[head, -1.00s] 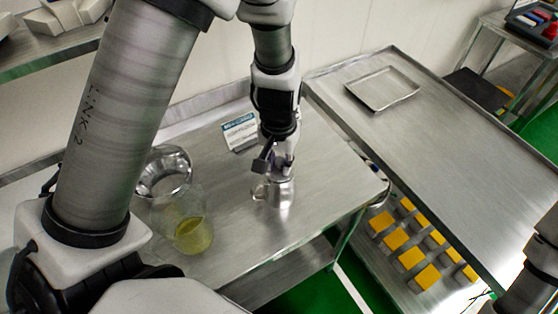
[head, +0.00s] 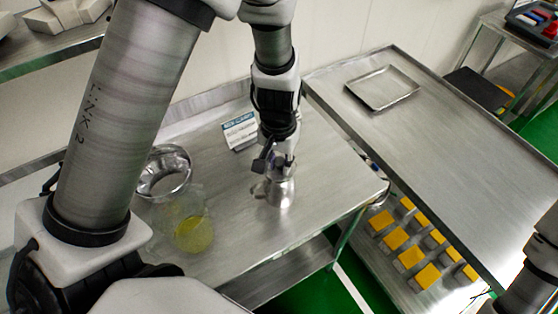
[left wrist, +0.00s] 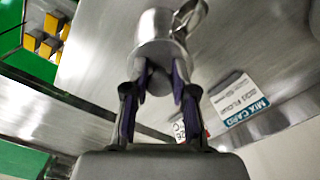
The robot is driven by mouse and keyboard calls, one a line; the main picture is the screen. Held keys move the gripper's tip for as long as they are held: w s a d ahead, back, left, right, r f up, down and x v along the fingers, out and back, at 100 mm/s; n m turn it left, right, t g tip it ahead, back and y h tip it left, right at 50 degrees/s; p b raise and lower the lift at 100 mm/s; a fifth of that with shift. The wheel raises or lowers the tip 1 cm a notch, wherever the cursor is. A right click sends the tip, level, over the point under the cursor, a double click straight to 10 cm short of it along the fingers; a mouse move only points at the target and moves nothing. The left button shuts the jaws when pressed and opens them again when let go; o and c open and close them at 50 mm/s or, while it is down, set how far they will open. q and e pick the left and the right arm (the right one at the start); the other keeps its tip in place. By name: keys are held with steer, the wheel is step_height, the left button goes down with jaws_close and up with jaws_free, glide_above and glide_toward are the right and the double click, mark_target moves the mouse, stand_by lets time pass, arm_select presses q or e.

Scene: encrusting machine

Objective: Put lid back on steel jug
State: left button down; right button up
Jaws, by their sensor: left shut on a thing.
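The steel jug (head: 281,195) stands upright on the near steel table, with its handle on the left in the head view. In the left wrist view the jug (left wrist: 155,22) is beyond my fingertips, with its handle at the upper right. My left gripper (head: 276,163) is directly above the jug's mouth, pointing down. In the left wrist view my left gripper (left wrist: 159,72) is shut on a shiny steel piece, which looks like the lid, at the jug's top. The fingers hide part of it, and I cannot tell whether it is fully seated. My right gripper is out of view.
Left of the jug are a shiny steel bowl (head: 164,172) and a clear container with yellow contents (head: 193,234). A printed card (head: 239,131) stands behind. The right-hand table holds a shallow tray (head: 383,88); several yellow-topped blocks (head: 395,239) sit below.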

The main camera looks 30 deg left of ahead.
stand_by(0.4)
arm_select(q)
steer(key=c, duration=0.9)
jaws_free()
steer(key=shift+o, duration=0.6)
steer(key=o, duration=0.4)
steer(key=shift+r+p, duration=3.3)
steer(key=shift+r, duration=0.2)
steer(key=shift+c, duration=0.3)
jaws_close()
